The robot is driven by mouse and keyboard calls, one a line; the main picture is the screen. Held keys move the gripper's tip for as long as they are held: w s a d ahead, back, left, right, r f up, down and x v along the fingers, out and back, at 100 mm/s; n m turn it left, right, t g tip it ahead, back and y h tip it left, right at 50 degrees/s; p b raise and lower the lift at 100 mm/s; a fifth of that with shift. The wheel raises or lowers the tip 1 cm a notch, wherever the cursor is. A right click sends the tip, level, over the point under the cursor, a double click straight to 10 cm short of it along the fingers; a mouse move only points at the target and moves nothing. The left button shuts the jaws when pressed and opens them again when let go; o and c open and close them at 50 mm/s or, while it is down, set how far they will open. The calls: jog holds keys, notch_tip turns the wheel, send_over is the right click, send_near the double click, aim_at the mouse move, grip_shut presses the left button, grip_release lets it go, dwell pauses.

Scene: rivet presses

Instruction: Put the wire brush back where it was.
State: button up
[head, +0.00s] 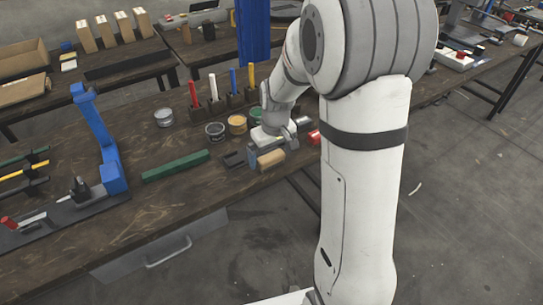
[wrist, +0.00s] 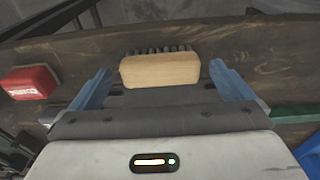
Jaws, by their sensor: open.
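The wire brush (head: 270,160) has a tan wooden block and lies near the front edge of the dark wooden bench, below my gripper (head: 272,140). In the wrist view the brush (wrist: 160,71) shows its pale wood face, with a row of dark bristles along its far side. My gripper (wrist: 160,80) is open. Its two blue fingers stand one on each side of the brush, with a visible gap at each side. I cannot tell how far the fingers reach down beside it.
A red box (wrist: 30,82) lies left of the brush in the wrist view. A green bar (head: 175,165) lies on the bench to the left in the head view. Several tins (head: 237,123) and upright coloured markers (head: 213,90) stand behind. A blue press (head: 105,145) stands further left.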

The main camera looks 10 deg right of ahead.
notch_tip(320, 180, up, 10)
jog(key=s, duration=0.1)
jog(key=s+r+m, duration=0.2)
jog(key=s+m, duration=0.1)
jog(key=s, duration=1.6)
jog(key=shift+s+m+t+p, duration=0.3)
jog(key=shift+t+p, duration=0.05)
jog(key=shift+t, duration=0.05)
notch_tip(320, 180, up, 5)
jog(key=p, duration=0.4)
jog(key=shift+s+p, duration=0.15)
jog(key=shift+p, duration=0.15)
